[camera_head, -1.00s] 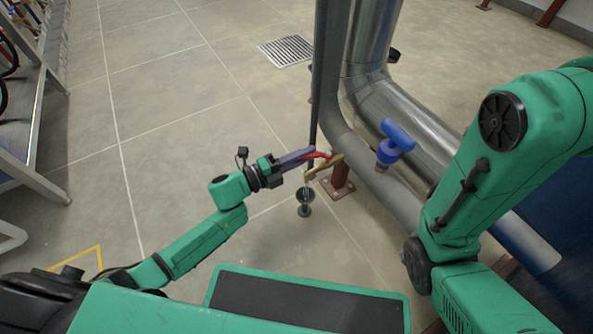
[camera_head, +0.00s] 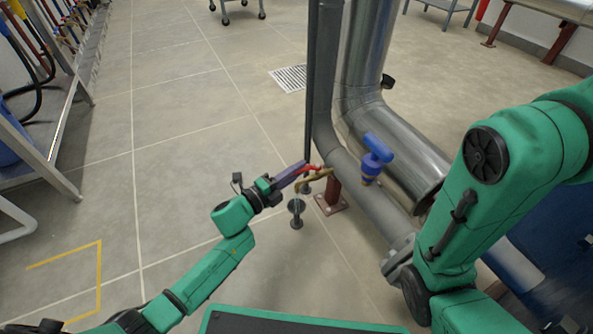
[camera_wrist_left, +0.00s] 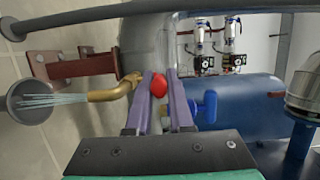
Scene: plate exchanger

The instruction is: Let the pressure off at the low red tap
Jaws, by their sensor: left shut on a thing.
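The low tap has a red handle (camera_head: 312,168) and a curved brass spout (camera_head: 317,184), low beside the grey pipe. My left gripper (camera_head: 306,168) is shut on the red handle. In the left wrist view, the red handle (camera_wrist_left: 158,87) shows between the two purple fingers, and the brass spout (camera_wrist_left: 112,92) is left of them. A pale stream of water (camera_wrist_left: 52,101) runs from the spout into a dark funnel (camera_wrist_left: 24,103). The funnel (camera_head: 296,206) stands on the floor under the spout in the head view. My right gripper is not in view.
A blue-handled valve (camera_head: 376,150) sits on the grey pipe (camera_head: 345,165) to the right of the tap. A large metal pipe (camera_head: 400,135) rises behind. A floor grate (camera_head: 289,78) lies beyond. A metal rack (camera_head: 62,130) stands at the left. Open floor lies between.

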